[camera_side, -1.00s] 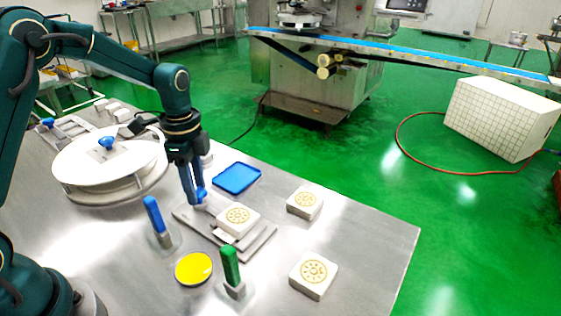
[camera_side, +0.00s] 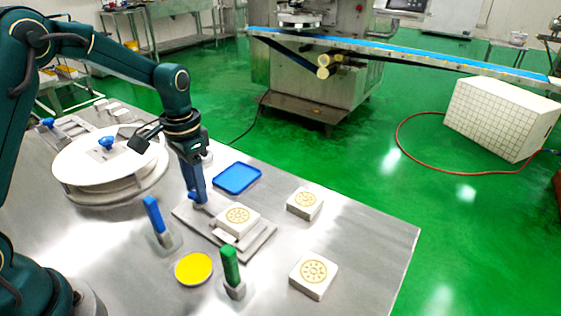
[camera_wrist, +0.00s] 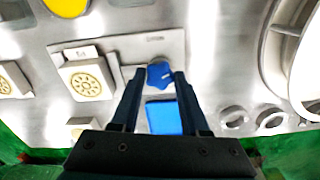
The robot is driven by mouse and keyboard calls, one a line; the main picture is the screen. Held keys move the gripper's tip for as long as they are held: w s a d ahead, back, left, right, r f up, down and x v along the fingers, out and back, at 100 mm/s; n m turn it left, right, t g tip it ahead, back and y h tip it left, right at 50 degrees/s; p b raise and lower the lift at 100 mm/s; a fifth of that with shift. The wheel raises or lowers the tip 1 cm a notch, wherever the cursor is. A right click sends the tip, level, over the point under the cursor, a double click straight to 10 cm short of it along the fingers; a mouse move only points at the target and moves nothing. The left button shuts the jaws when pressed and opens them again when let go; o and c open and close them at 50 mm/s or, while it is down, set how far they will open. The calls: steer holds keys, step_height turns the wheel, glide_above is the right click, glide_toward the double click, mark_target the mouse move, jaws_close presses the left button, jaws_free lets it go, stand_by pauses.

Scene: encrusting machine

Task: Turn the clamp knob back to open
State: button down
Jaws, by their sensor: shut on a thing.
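The blue star-shaped clamp knob (camera_wrist: 160,75) sits at one end of the grey clamp plate (camera_wrist: 110,45). In the side view, the clamp plate (camera_side: 259,247) lies on the steel table, and a pale block with a round flower pattern (camera_side: 238,220) sits on it; the block also shows in the wrist view (camera_wrist: 86,80). My gripper (camera_wrist: 159,73) points down with its two fingers on either side of the knob, shut on it. In the side view, my gripper (camera_side: 198,203) hides most of the knob.
A blue tray (camera_side: 237,178) lies just behind the clamp. Blue (camera_side: 155,215) and green (camera_side: 230,264) upright handles and a yellow dish (camera_side: 194,268) stand in front. Two more patterned blocks (camera_side: 305,204) (camera_side: 313,275) lie to the right. A white turntable (camera_side: 85,165) with a blue knob is at left.

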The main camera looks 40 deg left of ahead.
steer(key=n, duration=0.6)
steer(key=shift+n, duration=0.3)
steer(key=n, duration=0.6)
steer(key=shift+w, duration=0.1)
steer(key=shift+n, duration=0.3)
steer(key=shift+c, duration=2)
jaws_free()
steer(key=shift+r, duration=0.15)
steer(key=shift+r, duration=2.45)
